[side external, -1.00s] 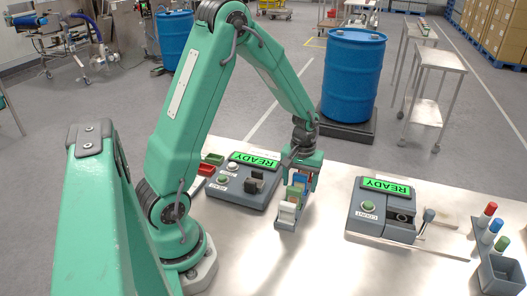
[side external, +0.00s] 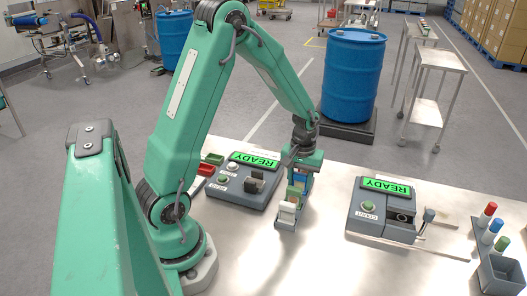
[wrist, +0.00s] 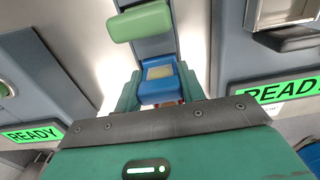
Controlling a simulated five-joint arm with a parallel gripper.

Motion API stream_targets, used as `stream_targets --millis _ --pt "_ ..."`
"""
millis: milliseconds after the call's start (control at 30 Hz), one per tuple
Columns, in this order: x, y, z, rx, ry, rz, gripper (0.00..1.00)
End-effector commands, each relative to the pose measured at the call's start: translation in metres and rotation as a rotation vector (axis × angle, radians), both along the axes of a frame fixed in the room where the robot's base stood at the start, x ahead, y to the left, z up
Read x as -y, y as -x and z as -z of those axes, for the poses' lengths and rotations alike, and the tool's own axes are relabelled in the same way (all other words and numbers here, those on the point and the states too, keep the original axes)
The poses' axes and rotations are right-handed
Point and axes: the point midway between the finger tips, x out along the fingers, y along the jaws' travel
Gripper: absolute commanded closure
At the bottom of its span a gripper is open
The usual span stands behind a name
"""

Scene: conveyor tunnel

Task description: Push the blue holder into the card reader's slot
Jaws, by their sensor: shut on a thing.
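The blue holder (wrist: 160,85) stands between my fingers in the wrist view, with a pale label on its top. My gripper (wrist: 160,95) is shut on it, one finger at each side. In the side view my gripper (side external: 301,179) is low over a narrow grey rack (side external: 286,223). The blue holder's lower end is hidden.
Another grey device (side external: 382,210) with a READY screen and a COUNT button stands to the right. Beyond it are a rack of coloured-topped tubes (side external: 494,235) and a grey bin (side external: 502,274). The front of the table is clear.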

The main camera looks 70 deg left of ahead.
Motion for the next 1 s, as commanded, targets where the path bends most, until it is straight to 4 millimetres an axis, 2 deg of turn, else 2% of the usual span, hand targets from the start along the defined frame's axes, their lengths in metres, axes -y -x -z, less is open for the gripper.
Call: stream_targets --millis 1000 --pt "0.0 0.0 -0.027 0.001 0.0 0.0 1.0"
